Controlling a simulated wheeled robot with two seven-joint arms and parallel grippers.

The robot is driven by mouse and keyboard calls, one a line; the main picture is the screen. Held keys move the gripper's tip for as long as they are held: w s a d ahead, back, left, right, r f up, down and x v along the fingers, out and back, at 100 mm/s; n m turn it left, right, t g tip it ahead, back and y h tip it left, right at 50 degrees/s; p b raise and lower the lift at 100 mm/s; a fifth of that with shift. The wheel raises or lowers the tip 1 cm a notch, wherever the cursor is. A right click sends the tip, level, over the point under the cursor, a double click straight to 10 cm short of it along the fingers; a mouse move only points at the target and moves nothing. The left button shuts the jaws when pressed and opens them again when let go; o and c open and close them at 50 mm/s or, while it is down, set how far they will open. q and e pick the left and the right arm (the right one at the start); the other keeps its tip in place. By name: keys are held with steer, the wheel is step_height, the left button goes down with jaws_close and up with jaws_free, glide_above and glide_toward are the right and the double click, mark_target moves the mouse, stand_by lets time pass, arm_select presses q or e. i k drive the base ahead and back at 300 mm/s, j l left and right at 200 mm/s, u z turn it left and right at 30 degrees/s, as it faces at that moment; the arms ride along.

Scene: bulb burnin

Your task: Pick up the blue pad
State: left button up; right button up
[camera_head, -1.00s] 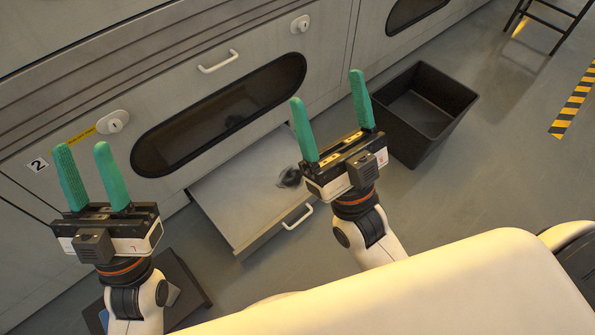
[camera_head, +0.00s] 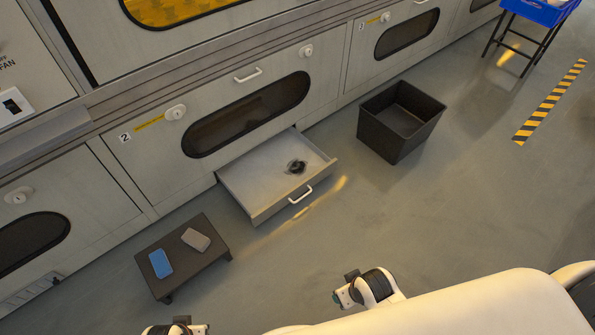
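The blue pad (camera_head: 160,263) lies flat on the left part of a low dark stand (camera_head: 178,272) on the floor, at the lower left of the head view. A grey-brown pad (camera_head: 196,240) lies beside it on the same stand, apart from it. My two arms show only as short white and black parts at the bottom edge, below and to the right of the stand. No gripper fingers are visible, so neither gripper can be seen touching anything.
An open drawer (camera_head: 262,188) with a small dark object (camera_head: 296,167) in it juts from the cabinet. A black open bin (camera_head: 401,121) stands to its right. A blue tray (camera_head: 540,12) rests on a stand at the upper right. Floor right of the low stand is clear.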

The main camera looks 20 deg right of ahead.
mark_target(159, 260)
steer(key=u, duration=1.1)
